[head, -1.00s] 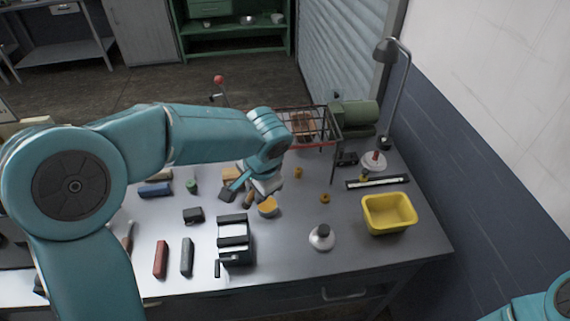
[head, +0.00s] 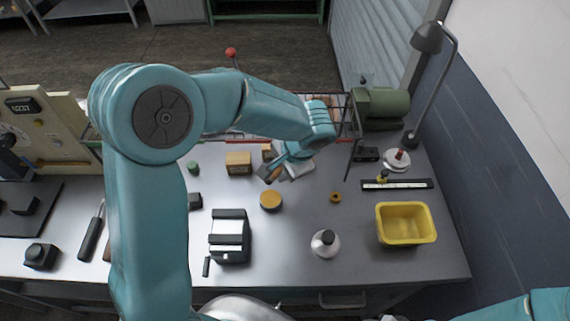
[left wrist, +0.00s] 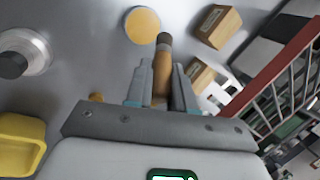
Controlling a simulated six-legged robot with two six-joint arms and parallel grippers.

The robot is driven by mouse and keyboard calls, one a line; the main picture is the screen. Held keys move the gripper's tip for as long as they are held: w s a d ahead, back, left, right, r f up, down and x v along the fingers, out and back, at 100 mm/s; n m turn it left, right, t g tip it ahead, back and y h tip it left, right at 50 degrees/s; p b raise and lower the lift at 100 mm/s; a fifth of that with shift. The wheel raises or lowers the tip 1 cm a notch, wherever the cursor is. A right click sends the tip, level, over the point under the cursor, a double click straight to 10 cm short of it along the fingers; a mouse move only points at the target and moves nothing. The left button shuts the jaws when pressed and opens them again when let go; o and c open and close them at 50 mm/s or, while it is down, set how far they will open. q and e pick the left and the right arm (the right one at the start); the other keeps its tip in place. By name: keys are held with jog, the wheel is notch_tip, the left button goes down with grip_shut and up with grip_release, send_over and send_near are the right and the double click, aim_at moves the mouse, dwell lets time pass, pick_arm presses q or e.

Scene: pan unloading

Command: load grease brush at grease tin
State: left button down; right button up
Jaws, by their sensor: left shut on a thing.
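My left gripper (head: 282,166) is shut on the grease brush (head: 272,173), which has a tan wooden handle and a dark end. In the left wrist view the brush (left wrist: 160,75) sticks out from between the fingers (left wrist: 162,82), its dark end pointing towards the grease tin. The grease tin (head: 270,200) is a low round tin with orange-yellow grease on top, standing on the bench. It also shows in the left wrist view (left wrist: 142,25), just beyond the brush end and to its left. The brush end appears apart from the tin; its height is hard to tell. My right gripper is out of view.
A black and white vise-like device (head: 229,238) stands in front of the tin. Cardboard boxes (head: 238,163) and a wire rack (head: 345,125) lie behind.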

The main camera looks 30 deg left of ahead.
pick_arm(q)
jog(key=shift+w+d+f, duration=0.15)
jog(key=shift+d+f, duration=0.15)
jog(key=shift+f, duration=0.05)
jog(key=shift+d+f+b, duration=0.1)
jog(key=shift+f+b, duration=0.2)
jog(key=shift+b, duration=0.15)
jog(key=shift+s+a+f+b, duration=0.25)
jog(key=shift+s+f+b, duration=0.1)
jog(key=shift+f, duration=0.1)
jog(key=shift+s+a+f+b, duration=0.2)
jog(key=shift+f+b, duration=0.15)
jog(key=shift+f, duration=0.1)
jog(key=shift+w+d+f+b, duration=0.15)
jog(key=shift+f+b, duration=0.15)
jog(key=shift+f, duration=0.2)
jog(key=shift+w+f+b, duration=0.1)
jog(key=shift+f+b, duration=0.2)
jog(key=shift+f, duration=0.2)
jog(key=shift+w+d+f, duration=0.15)
jog(key=shift+f, duration=0.1)
jog(key=shift+s+a, duration=0.25)
jog(key=shift+s, duration=0.05)
jog(key=shift+w+d, duration=0.25)
jog(key=shift+w, duration=0.05)
jog(key=shift+s+a, duration=0.2)
jog(key=shift+s, duration=0.05)
jog(key=shift+w+d+f+b, duration=0.15)
jog(key=shift+w+f+b, duration=0.05)
jog(key=shift+b, duration=0.1)
